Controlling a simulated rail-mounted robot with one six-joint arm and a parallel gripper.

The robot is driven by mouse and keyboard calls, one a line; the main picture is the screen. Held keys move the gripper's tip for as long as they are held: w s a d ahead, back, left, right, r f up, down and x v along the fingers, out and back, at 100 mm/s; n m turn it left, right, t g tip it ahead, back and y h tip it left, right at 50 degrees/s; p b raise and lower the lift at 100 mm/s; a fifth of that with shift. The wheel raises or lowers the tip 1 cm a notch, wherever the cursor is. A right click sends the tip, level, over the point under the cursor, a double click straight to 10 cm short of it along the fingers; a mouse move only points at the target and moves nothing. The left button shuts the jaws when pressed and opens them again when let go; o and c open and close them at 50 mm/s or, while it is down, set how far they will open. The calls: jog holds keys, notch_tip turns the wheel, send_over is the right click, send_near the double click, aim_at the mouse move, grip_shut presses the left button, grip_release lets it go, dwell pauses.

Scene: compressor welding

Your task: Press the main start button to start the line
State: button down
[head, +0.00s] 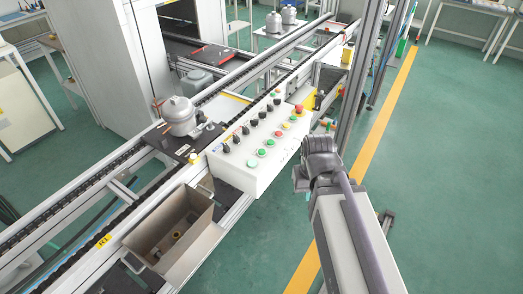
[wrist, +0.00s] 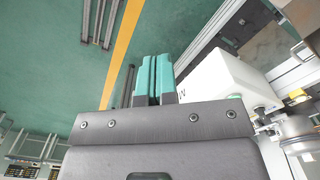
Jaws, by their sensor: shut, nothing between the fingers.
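The white control box (head: 240,175) stands beside the conveyor in the head view. Its sloped top carries green buttons (head: 262,152), red buttons (head: 285,125), a pale green button (head: 253,163), several black knobs (head: 248,128) and a red knob on yellow (head: 299,108). The labels are too small to read, so I cannot tell which is the main start button. My gripper (wrist: 153,78) has teal fingers, shut together and empty, in the wrist view. A white box side (wrist: 220,85) shows right of the fingers, apart from them. In the head view my wrist is right of the control box; the fingers are not clear.
A grey compressor (head: 179,115) sits on a dark plate on the conveyor, left of the control box. An open metal bin (head: 175,228) stands in front. An aluminium post (head: 362,80) rises behind my arm. Green floor right of the yellow line (head: 380,115) is mostly free.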

jog(key=w+a+r+p, duration=0.2)
jog(key=w+r+p, duration=0.1)
jog(key=w+r, duration=0.1)
notch_tip(320, 180, up, 4)
jog(key=n+p, duration=0.5)
jog(key=n, duration=2.4)
send_over(262, 151)
jog(key=shift+w+r, duration=0.1)
notch_tip(262, 151, down, 14)
jog(key=b, duration=1.4)
